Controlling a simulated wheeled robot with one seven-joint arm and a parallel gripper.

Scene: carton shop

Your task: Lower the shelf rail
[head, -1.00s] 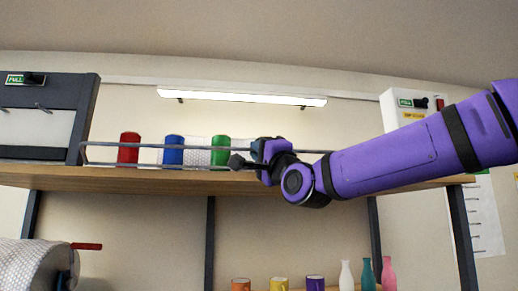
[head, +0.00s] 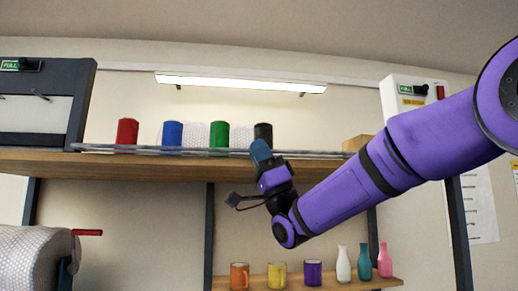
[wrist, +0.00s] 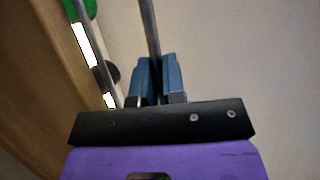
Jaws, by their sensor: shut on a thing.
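The shelf rail (head: 200,151) is a thin grey bar along the front edge of the wooden shelf (head: 130,165). It lies low, near the level of the shelf board, in front of the bases of the coloured cylinders. My gripper (head: 261,152) is at the rail, right of the shelf's middle. In the wrist view the rail (wrist: 149,30) runs down between the two blue fingers of my gripper (wrist: 160,80), which are shut on it. The exact contact is partly hidden between the fingers.
Red (head: 127,132), blue (head: 172,134), green (head: 219,135) and black (head: 263,133) cylinders stand on the shelf behind the rail. A lower shelf (head: 300,282) holds mugs and bottles. A bubble-wrap roll (head: 35,262) is at lower left.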

